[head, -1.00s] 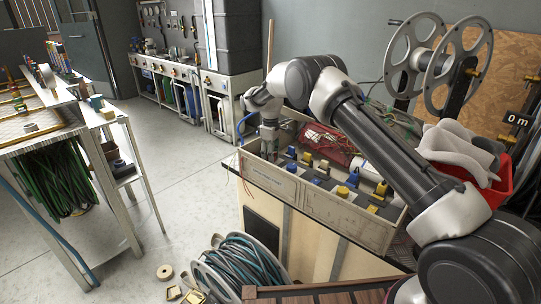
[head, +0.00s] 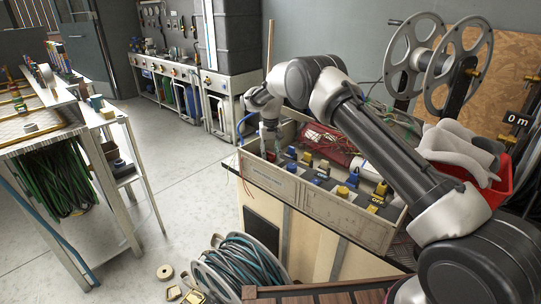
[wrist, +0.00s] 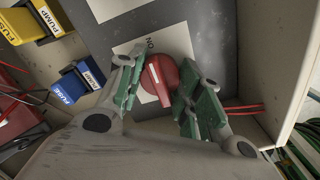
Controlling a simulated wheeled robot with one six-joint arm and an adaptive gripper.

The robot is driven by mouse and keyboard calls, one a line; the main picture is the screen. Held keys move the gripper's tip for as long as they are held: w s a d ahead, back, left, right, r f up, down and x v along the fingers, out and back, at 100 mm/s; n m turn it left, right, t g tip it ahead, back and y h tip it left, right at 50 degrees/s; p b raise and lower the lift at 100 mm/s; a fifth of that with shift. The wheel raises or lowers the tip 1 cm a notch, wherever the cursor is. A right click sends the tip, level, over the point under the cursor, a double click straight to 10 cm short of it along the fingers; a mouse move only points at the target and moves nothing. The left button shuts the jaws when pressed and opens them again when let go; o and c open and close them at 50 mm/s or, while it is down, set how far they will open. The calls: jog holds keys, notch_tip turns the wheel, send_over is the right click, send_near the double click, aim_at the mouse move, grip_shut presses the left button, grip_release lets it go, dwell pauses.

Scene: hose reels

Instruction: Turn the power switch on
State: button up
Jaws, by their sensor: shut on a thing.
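The power switch appears to be the red rotary knob (wrist: 160,78) on a white plate in the wrist view. A pale line marks the knob, and a label by its far edge reads like "ON" upside down. My gripper (wrist: 163,64) has its green-padded fingers on either side of the knob, shut on it. In the head view my gripper (head: 268,143) reaches down into the left end of the long grey control box (head: 287,184).
Blue and yellow plugs (wrist: 70,84) labelled FUSE and PUMP stand left of the gripper in the wrist view. The box walls (wrist: 300,60) rise close on the right. A red bin (head: 500,185) and metal reel (head: 412,62) stand right.

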aim_at(271, 153)
jog(key=shift+o, duration=0.5)
jog(key=shift+m, duration=0.8)
jog(key=o, duration=1)
jog(key=shift+c, duration=0.2)
notch_tip(271, 153, up, 12)
